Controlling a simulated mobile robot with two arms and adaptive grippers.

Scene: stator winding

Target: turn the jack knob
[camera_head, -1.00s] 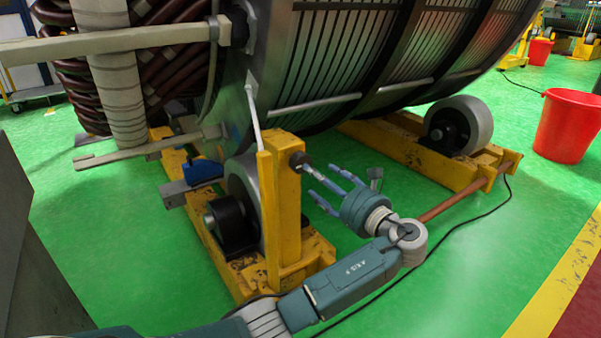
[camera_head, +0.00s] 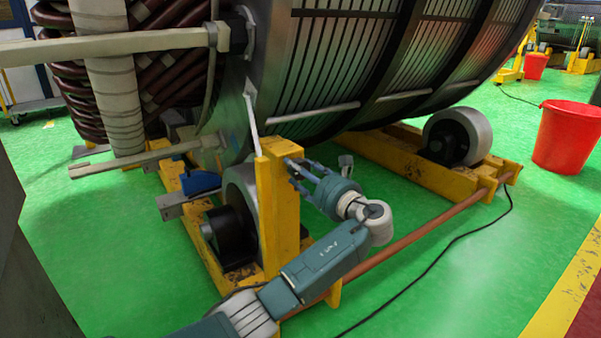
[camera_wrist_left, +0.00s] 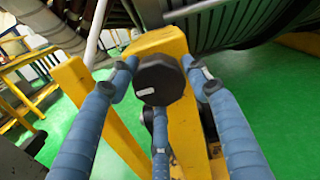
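The jack knob (camera_wrist_left: 159,80) is a dark, faceted knob on the inner face of a yellow jack post (camera_wrist_left: 185,125) in the left wrist view. My left gripper (camera_head: 302,171) has three blue fingers spread around the knob, one on each side and one below. The fingertips are close to its rim; I cannot tell whether any touches it. In the head view the fingers cover most of the knob beside the yellow post (camera_head: 284,205). My right gripper is not in view.
A copper-coloured rod (camera_head: 400,245) and a black cable (camera_head: 445,250) run near my arm. A red bucket (camera_head: 566,135) stands at right.

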